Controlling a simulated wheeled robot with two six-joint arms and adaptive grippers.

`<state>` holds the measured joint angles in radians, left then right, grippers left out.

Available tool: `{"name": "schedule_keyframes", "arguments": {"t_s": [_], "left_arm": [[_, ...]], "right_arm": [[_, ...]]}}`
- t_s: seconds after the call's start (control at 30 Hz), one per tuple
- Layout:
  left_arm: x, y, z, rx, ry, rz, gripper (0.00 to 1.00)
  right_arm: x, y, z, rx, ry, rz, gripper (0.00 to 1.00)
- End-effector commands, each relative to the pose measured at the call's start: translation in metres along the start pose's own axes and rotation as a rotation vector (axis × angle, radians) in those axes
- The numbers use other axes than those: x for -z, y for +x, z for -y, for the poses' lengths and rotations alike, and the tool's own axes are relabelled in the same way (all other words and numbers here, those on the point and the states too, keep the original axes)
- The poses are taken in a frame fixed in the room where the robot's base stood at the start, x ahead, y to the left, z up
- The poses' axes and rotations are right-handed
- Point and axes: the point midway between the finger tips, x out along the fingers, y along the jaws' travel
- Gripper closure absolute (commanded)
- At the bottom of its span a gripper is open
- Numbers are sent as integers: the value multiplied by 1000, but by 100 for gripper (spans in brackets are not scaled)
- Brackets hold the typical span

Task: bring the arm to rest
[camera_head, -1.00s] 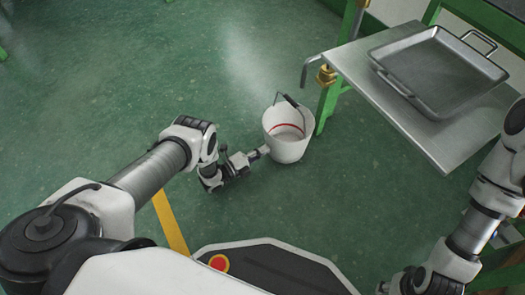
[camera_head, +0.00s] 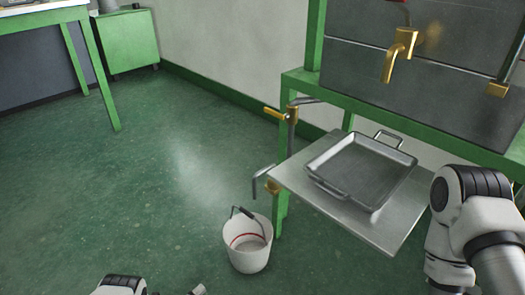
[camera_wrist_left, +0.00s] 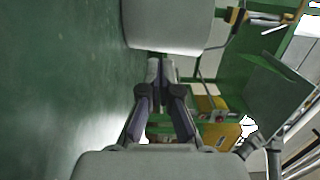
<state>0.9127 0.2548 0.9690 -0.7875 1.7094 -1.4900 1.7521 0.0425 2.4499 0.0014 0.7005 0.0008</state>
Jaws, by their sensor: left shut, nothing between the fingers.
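My left arm (camera_head: 122,284) shows only as a piece at the bottom edge of the head view. The tip of my left gripper (camera_head: 198,290) just reaches into that view, left of the white bucket. In the left wrist view my left gripper (camera_wrist_left: 160,68) is shut and empty, its fingertips together. The white bucket (camera_head: 250,262) stands upright on the floor, its dark-gripped handle raised. In the left wrist view the bucket (camera_wrist_left: 165,30) fills the top, close beyond the fingertips; I cannot tell whether they touch. My right arm (camera_head: 460,225) shows at the right edge; its gripper is out of view.
A metal tray (camera_head: 318,160) with handles lies on a grey shelf (camera_head: 385,238) of the green-framed machine (camera_head: 298,90). Brass taps (camera_head: 398,52) stick out above. A green table (camera_head: 90,75) and cabinet (camera_head: 128,40) stand at the back left. Floor (camera_head: 120,190) left of the bucket is clear.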

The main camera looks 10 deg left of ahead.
Motion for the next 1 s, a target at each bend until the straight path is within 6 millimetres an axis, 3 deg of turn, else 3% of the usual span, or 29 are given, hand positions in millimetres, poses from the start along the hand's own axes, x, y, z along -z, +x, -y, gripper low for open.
{"name": "schedule_keyframes", "arguments": {"t_s": [0.17,0.27,0.5,0.63,0.7,0.77,0.9,1.0], "left_arm": [[-12,23,28,40,24,-3,100],[-23,55,65,95,53,-12,100],[-28,131,184,116,-11,37,100],[-14,139,214,-60,-246,145,100],[0,125,220,-199,-433,234,100],[18,98,220,-342,-623,343,100],[72,-7,205,-664,-1056,703,100],[103,-72,197,-798,-1242,934,100]], "right_arm": [[0,-6,0,0,0,0,60],[0,-13,0,0,0,0,60],[0,-40,0,0,-1,1,60],[0,-54,0,0,-2,1,60],[-1,-62,1,0,-2,2,60],[-1,-67,1,0,-3,2,60],[-1,-73,1,0,-3,2,60],[-1,-72,1,0,-4,3,60]]}}
